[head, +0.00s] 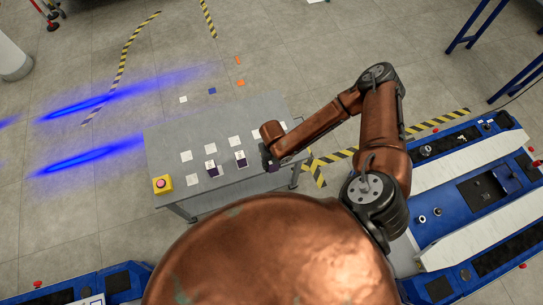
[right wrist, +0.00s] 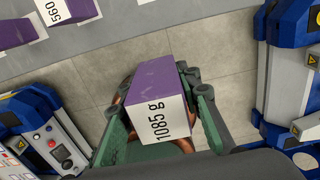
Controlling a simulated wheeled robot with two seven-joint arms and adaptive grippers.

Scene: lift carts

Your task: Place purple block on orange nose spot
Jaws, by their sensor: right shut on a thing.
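My right gripper (head: 268,162) is at the right end of the grey table (head: 160,150). In the right wrist view it is shut on a purple block (right wrist: 152,82) with a white label reading "1085 g". The block lies between the green fingers, seen against the floor just off the table edge. Two other purple blocks with white labels, a left one (head: 213,169) and a right one (head: 241,160), stand on the table; one labelled "560" shows in the wrist view (right wrist: 75,10). Small orange patches (head: 241,82) lie beyond the table's far edge; I cannot tell whether either is the nose spot. My left gripper is out of view.
White squares (head: 186,156) mark the tabletop. A yellow box with a red button (head: 162,184) sits at its left corner. A blue patch (head: 212,91) and a white patch (head: 183,99) lie beyond the table. A blue and white cart (head: 470,185) stands at right.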

